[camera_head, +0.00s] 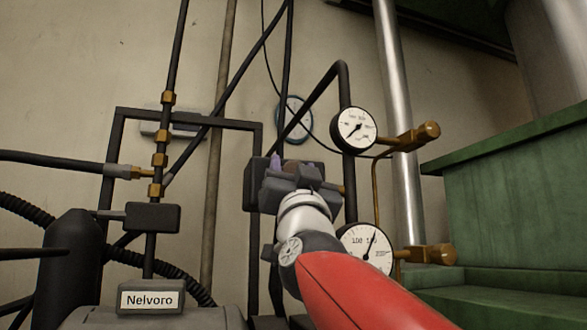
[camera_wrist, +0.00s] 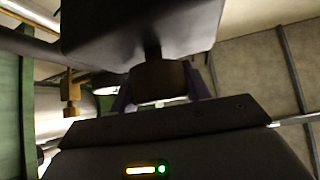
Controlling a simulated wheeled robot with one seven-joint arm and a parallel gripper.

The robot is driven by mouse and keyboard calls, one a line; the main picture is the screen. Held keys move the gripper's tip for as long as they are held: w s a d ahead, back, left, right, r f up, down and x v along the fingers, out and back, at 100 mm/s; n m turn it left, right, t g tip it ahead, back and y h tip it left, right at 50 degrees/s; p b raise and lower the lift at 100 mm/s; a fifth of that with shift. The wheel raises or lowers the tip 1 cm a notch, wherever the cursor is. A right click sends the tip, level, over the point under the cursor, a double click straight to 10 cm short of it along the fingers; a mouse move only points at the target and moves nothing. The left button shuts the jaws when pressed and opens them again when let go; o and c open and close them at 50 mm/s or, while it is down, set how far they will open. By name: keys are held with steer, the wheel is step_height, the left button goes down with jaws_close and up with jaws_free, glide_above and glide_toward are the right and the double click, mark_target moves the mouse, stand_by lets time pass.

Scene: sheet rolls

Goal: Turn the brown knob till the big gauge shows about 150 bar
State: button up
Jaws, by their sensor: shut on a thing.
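The brown knob (camera_wrist: 155,80) sits under a dark block in the wrist view, between the purple fingers of my gripper (camera_wrist: 160,92). My gripper (camera_head: 293,166) is shut on the knob, which is mostly hidden in the head view. The larger gauge (camera_head: 356,252) is the lower white dial, right of my wrist. My red arm hides its lower left part. Its needle points up and slightly right, across or close to the printed figures; I cannot read the exact value.
A smaller gauge (camera_head: 354,128) is above, its needle pointing lower left. A teal-rimmed round dial (camera_head: 293,118) is behind the pipes. Black pipes and brass fittings (camera_head: 156,160) stand left, with a Nelvoro label (camera_head: 150,299) below. A green structure (camera_head: 510,195) fills the right.

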steer(key=o, duration=1)
steer(key=b+v, duration=0.3)
steer(key=v, duration=0.4)
steer(key=shift+s+f, duration=0.3)
